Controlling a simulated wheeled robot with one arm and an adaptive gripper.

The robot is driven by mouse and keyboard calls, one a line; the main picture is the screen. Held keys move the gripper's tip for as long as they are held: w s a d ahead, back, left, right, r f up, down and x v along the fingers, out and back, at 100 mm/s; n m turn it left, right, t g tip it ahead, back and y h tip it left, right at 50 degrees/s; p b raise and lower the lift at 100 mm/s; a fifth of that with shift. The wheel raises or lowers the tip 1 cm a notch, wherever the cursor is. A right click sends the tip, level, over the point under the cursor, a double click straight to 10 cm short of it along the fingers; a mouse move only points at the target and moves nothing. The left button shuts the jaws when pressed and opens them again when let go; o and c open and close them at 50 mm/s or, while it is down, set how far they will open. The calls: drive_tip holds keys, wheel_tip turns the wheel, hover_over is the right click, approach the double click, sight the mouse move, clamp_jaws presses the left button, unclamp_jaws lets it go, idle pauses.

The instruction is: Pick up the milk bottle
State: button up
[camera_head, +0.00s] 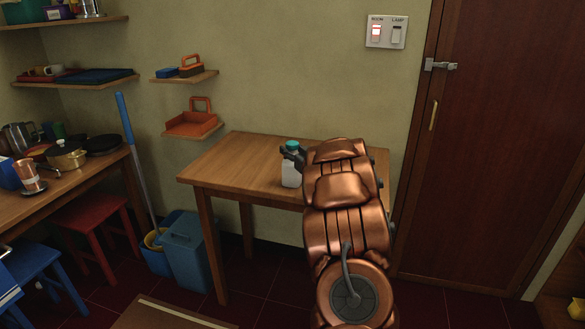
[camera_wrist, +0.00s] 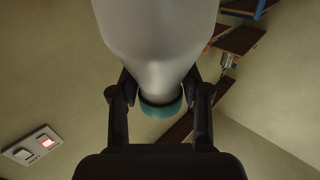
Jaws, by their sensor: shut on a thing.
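The milk bottle (camera_head: 291,177) is a whitish bottle with a teal cap, seen at the front part of the wooden table in the head view. In the wrist view the milk bottle (camera_wrist: 157,40) fills the upper middle, with its teal cap (camera_wrist: 161,107) lower down. My gripper (camera_wrist: 160,88) is shut on the bottle, a finger on each side near the neck. In the head view my gripper (camera_head: 292,156) shows dark beside the cap, partly hidden by my copper-coloured arm. I cannot tell whether the bottle's base touches the table.
The wooden table (camera_head: 235,158) is otherwise bare on its left. A blue bin (camera_head: 187,250) and a mop (camera_head: 136,155) stand left of it. A counter with pots (camera_head: 66,157) is at the far left. A dark red door (camera_head: 500,140) is at the right.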

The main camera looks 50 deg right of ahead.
clamp_jaws()
drive_tip(key=shift+r, duration=0.1)
idle(0.3)
